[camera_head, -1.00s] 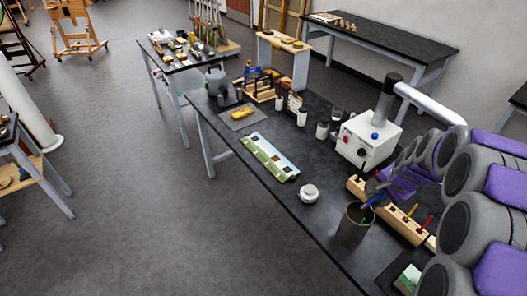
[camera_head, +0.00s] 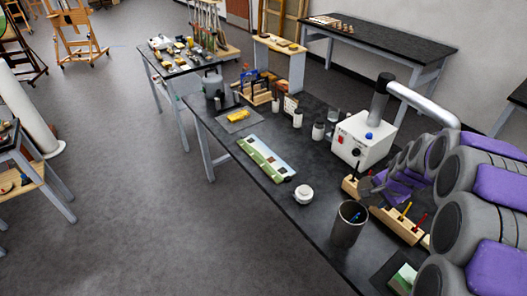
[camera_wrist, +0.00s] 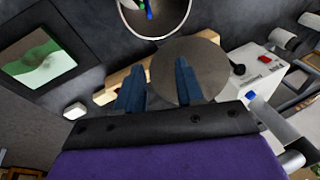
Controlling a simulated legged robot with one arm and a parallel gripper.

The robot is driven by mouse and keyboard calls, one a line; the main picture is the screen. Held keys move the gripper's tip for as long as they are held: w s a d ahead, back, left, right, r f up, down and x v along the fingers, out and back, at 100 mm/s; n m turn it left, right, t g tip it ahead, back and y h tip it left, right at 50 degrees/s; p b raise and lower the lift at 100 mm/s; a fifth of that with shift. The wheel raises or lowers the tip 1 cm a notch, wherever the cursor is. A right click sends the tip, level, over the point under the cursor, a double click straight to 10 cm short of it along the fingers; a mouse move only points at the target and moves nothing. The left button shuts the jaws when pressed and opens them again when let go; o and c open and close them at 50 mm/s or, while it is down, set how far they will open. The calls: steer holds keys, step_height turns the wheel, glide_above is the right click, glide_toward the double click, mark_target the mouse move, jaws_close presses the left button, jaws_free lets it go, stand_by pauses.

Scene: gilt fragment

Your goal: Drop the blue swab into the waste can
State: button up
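The waste can (camera_head: 347,232) is a grey open cylinder near the table's front edge. It also shows at the top of the wrist view (camera_wrist: 186,22), where its round mouth is partly cut off. The blue swab (camera_head: 356,216) is inside the can, leaning, its upper part showing; its blue end shows in the wrist view (camera_wrist: 149,14) beside something green. My gripper (camera_wrist: 160,70) has its two blue fingers apart with nothing between them. It is just beside the can, over the wooden rack.
A wooden rack (camera_head: 398,225) with yellow and red handles stands right of the can. A white box (camera_head: 362,140) with a thick pipe stands behind. A green picture (camera_head: 404,278) lies in front.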

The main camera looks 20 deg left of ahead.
steer(key=shift+d+p+v, duration=0.45)
steer(key=shift+p+v, duration=0.05)
steer(key=shift+v, duration=8.15)
steer(key=s+a+f+n+g+b, duration=0.1)
steer(key=s+a+f+n+b, duration=0.2)
steer(key=s, duration=0.7)
steer(key=s+a+f+n+g, duration=0.15)
steer(key=s+a, duration=0.25)
steer(key=s, duration=0.6)
steer(key=s+f+n+g+b, duration=0.1)
steer(key=s+f+n, duration=0.1)
steer(key=s, duration=0.6)
steer(key=s+d+f+n+g+h+b, duration=0.1)
steer(key=s+f+n+g, duration=0.1)
steer(key=s, duration=0.7)
steer(key=shift+s+f+b, duration=0.25)
steer(key=shift+f+b, duration=0.1)
steer(key=shift+f, duration=0.05)
